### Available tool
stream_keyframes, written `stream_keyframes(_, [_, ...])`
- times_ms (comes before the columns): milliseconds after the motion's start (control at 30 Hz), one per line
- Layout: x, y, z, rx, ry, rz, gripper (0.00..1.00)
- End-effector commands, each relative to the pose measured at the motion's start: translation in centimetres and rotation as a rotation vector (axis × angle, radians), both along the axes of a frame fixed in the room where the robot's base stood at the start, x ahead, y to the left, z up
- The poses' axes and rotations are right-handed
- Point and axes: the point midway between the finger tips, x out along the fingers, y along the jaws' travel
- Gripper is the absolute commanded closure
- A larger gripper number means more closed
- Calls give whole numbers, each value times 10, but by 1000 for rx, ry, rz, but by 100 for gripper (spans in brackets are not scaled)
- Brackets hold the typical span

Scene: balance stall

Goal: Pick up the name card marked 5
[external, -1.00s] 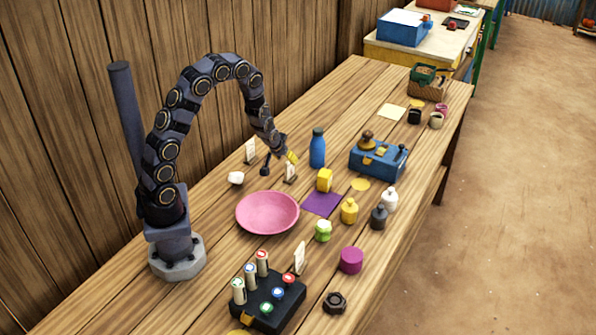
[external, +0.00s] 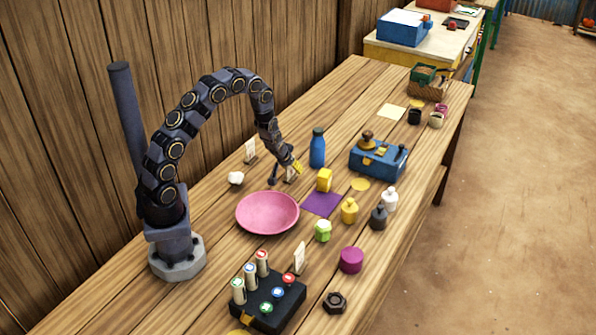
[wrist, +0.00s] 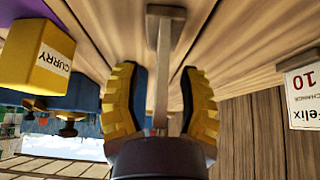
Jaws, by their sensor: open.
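My gripper (external: 285,175) is low over the table behind the pink plate, and its yellow fingers (wrist: 160,75) stand apart. A thin name card on a flat base (wrist: 168,12), seen edge-on, is between the fingers in the wrist view, with a gap on each side. In the external view this card (external: 290,174) is partly hidden by the gripper, and its number is not readable. A second card (wrist: 304,95) shows 10 and Felix upside down at the right. Other cards stand behind the gripper (external: 250,151) and near the black rack (external: 299,258); their numbers are too small to read.
The pink plate (external: 267,213) lies in front of the gripper. A blue bottle (external: 317,149) and a yellow CURRY box (wrist: 49,58) stand close by on the right. A white lump (external: 236,178) is to the left. The plank wall runs behind.

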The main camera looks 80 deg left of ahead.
Motion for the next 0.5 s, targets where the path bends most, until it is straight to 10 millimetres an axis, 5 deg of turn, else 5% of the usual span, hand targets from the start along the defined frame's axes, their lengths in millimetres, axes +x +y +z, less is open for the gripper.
stream_keyframes(67, [0,0,0,0,0,0,62])
stream_keyframes(167, [0,0,0,0,0,0,100])
stream_keyframes(500, [0,0,0,-1,1,0,100])
